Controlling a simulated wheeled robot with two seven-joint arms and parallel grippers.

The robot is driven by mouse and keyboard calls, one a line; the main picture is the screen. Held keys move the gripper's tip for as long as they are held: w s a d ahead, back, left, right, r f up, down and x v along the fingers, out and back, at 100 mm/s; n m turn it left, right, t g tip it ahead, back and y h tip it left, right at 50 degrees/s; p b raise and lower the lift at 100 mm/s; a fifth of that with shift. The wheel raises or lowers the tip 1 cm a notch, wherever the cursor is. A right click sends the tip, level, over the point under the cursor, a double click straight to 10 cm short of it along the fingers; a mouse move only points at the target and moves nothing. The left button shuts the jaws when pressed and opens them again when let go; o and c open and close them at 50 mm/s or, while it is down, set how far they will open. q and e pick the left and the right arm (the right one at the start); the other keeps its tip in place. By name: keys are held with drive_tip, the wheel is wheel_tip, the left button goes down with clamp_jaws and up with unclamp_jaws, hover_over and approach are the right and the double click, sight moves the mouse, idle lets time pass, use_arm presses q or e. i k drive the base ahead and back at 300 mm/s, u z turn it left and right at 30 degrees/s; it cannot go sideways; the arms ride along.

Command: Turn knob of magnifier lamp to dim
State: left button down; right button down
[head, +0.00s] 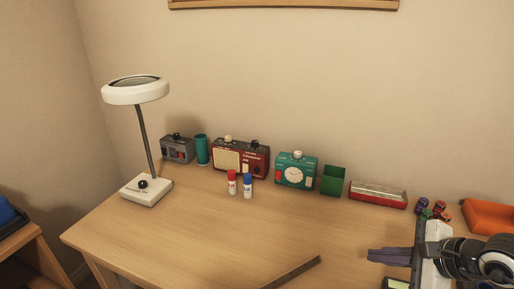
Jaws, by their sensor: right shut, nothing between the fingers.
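The magnifier lamp (135,90) stands at the left end of the desk, with a round white ring head on a thin dark stem. Its white square base (148,194) rests on the desk, and a small black knob (143,184) sits on top of the base. The knob's setting is too small to read. My right gripper (372,255) is at the lower right over the desk, shut and empty, pointing left. It is far from the lamp and its knob. My left gripper is not in view.

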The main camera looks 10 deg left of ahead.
sight(142, 184)
drive_tip(key=u, duration=1.15)
